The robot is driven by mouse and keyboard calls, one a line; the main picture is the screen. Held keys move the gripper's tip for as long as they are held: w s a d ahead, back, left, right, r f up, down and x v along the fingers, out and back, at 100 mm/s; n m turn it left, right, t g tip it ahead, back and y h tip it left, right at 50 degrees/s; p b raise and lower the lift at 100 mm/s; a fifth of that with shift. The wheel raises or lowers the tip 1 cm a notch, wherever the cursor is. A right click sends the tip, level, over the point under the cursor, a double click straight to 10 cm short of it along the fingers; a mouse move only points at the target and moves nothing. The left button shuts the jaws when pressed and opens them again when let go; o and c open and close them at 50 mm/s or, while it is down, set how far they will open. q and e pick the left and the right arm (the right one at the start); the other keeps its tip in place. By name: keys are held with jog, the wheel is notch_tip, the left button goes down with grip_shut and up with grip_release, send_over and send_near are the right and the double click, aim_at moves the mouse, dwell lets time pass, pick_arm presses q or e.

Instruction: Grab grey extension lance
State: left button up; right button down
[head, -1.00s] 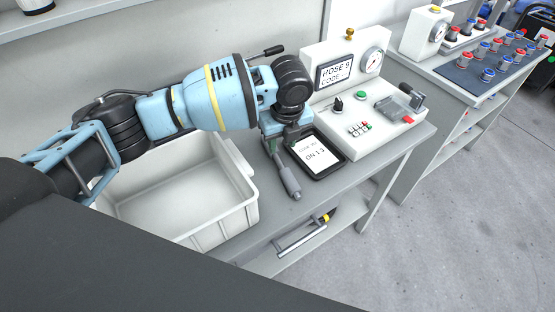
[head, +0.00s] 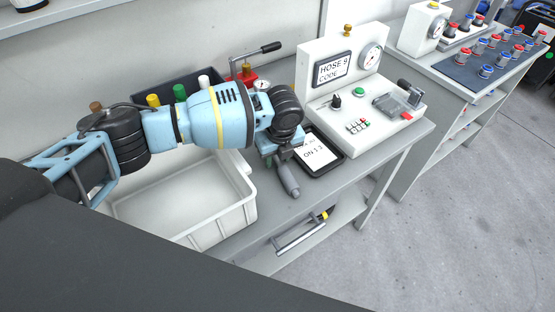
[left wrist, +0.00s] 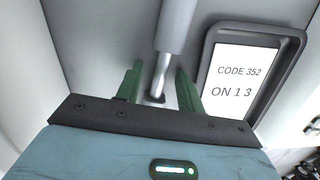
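The grey lance (head: 289,181) lies on the grey workbench beside a tablet, partly hidden under my left gripper (head: 281,155). In the left wrist view its thick grey part (left wrist: 176,27) narrows to a thin shiny shaft that runs between the green fingers of the gripper (left wrist: 157,73). A gap shows on both sides of the shaft, so the fingers are open around it and appear not to touch it. The shaft's far end is hidden in the head view. My right gripper is not in view.
The tablet (head: 318,153) lies close to the right of the lance. A white bin (head: 205,222) stands left of it. A control box (head: 365,110) with a gauge is behind right. A grey-handled tool (head: 297,236) sits on the lower shelf.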

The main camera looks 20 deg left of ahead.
aim_at(277, 157)
pick_arm(q)
grip_shut()
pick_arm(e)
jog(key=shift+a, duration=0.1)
pick_arm(q)
jog(key=shift+r, duration=0.15)
